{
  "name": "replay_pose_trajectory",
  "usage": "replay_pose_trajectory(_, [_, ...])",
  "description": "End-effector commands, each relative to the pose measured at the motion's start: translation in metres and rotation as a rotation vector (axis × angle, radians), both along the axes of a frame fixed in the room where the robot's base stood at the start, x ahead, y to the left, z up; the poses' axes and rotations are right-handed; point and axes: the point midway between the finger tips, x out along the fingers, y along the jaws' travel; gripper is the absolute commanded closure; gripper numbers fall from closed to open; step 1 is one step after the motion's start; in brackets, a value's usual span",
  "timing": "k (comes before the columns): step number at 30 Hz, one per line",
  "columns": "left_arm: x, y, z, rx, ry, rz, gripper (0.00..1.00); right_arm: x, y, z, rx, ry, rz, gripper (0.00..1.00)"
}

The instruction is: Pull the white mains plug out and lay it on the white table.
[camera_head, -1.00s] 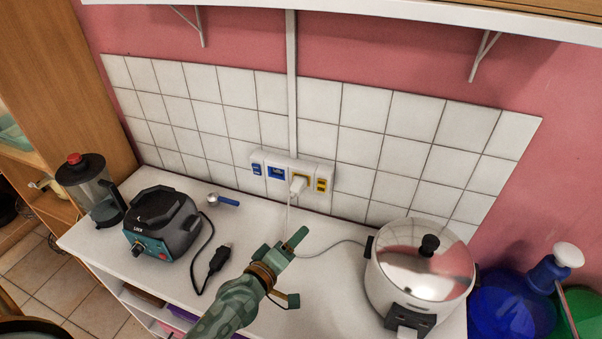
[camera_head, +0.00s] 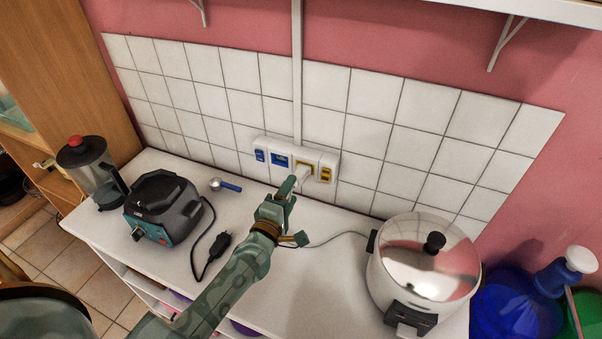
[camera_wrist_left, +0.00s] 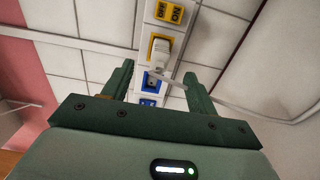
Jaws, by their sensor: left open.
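The white mains plug (camera_head: 304,171) sits in a yellow-framed socket of the white wall strip (camera_head: 328,161), above the white table (camera_head: 300,285). Its cord runs right towards the rice cooker. My left gripper (camera_head: 296,209) is open and empty, just in front of the plug; one finger partly covers it in the head view. In the left wrist view the plug (camera_wrist_left: 160,47) shows just beyond the fingertips (camera_wrist_left: 157,70), in line with the gap between the fingers, with its cord passing by the right finger. My right gripper is not in view.
The rice cooker (camera_head: 424,268) stands at the right of the table. A dark appliance (camera_head: 163,209) with a loose black plug (camera_head: 219,243), a blue-handled scoop (camera_head: 228,186) and a jug (camera_head: 92,172) stand or lie at the left. The table between is mostly clear.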

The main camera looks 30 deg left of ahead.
Motion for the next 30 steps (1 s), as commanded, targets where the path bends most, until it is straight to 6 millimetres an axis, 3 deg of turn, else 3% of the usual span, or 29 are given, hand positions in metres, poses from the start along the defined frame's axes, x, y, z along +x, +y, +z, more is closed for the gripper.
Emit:
replay_pose_trajectory(9, [0.046, 0.003, 0.000, 0.000, -0.001, 0.000, 0.42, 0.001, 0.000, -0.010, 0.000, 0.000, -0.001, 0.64])
replay_pose_trajectory(15, [0.064, 0.004, 0.000, 0.000, -0.001, 0.000, 0.42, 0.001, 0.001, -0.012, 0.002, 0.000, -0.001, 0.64])
replay_pose_trajectory(30, [0.070, 0.004, 0.000, 0.000, -0.001, 0.000, 0.42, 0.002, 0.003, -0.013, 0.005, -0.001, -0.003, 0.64])
